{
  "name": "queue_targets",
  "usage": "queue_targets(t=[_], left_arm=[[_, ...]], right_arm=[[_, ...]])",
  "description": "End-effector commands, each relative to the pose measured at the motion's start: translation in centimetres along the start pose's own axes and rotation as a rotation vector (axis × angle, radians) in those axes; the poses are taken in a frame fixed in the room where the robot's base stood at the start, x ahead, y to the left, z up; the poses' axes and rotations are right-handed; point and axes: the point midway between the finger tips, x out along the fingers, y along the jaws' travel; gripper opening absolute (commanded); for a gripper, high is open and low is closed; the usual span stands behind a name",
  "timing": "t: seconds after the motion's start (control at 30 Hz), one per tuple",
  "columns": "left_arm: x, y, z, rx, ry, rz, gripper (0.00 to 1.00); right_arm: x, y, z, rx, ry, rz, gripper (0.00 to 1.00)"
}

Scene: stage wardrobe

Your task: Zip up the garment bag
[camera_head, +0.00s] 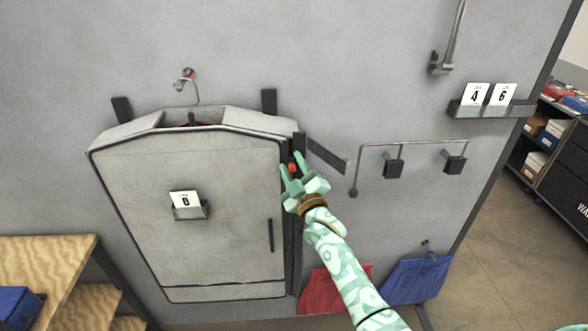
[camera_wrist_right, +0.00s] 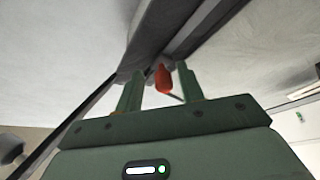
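The red zip pull (camera_head: 292,168) is at the bag's upper right side, by the dark side strip. My right gripper (camera_head: 291,165) is there with its fingers apart, one on each side of the pull. In the right wrist view the red pull (camera_wrist_right: 162,79) stands between the fingertips (camera_wrist_right: 160,86), with gaps on both sides. My left gripper is out of view.
A dark bar (camera_head: 327,156) sticks out just right of the gripper. A wall rail (camera_head: 410,143) with dark blocks is further right. Red (camera_head: 335,290) and blue (camera_head: 415,279) cloth bags hang below. Wooden steps (camera_head: 50,265) stand at the lower left.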

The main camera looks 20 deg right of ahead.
Motion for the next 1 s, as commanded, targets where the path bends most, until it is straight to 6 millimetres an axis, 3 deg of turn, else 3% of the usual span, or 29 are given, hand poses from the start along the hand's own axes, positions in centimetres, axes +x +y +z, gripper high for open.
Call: queue_targets(t=[0.17,0.5,0.7,1.0], left_arm=[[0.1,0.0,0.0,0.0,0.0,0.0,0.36],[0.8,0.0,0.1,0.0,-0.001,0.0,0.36],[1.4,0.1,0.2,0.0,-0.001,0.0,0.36],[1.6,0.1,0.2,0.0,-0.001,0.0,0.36]], right_arm=[[-1.4,-0.1,0.1,0.0,-0.001,-0.002,0.38],[-10.2,-0.2,0.3,0.0,-0.003,-0.002,0.38],[-14.4,-0.1,0.3,0.0,-0.003,-0.001,0.38],[-16.4,0.1,0.2,0.001,-0.001,0.001,0.38]])
